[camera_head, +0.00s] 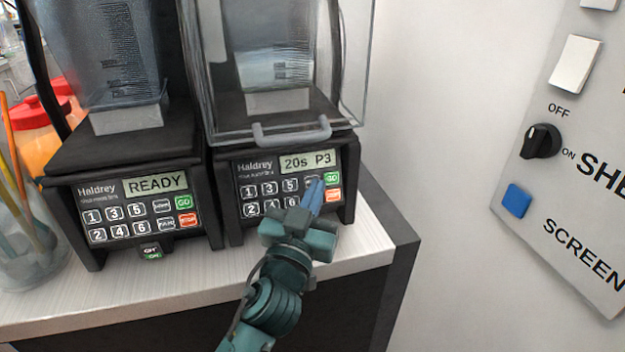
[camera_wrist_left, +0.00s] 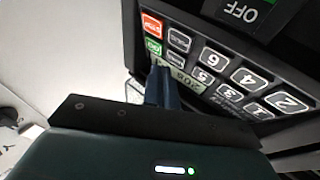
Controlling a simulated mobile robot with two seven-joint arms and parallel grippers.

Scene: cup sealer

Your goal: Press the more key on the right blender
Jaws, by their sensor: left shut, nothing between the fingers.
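The right blender (camera_head: 350,205) stands on the counter, and its display (camera_head: 305,160) reads "20s P3". Its panel has number keys, a green GO key (camera_head: 332,177), a red key (camera_head: 333,194) and two small dark keys; the panel also shows upside down in the left wrist view (camera_wrist_left: 215,75). My left gripper (camera_head: 314,192) is shut and empty, with its blue fingertips at the panel just left of the GO key. In the left wrist view the fingertips (camera_wrist_left: 162,75) are close to the small dark key beside GO (camera_wrist_left: 174,57). The small keys' labels are too small to read surely, and contact is unclear.
The left blender (camera_head: 60,175) reads "READY" and stands close beside the right one. A clear enclosure with a grey handle (camera_head: 305,130) is above the right panel. A wall panel with a knob (camera_head: 541,141) and blue button (camera_head: 517,201) is at right.

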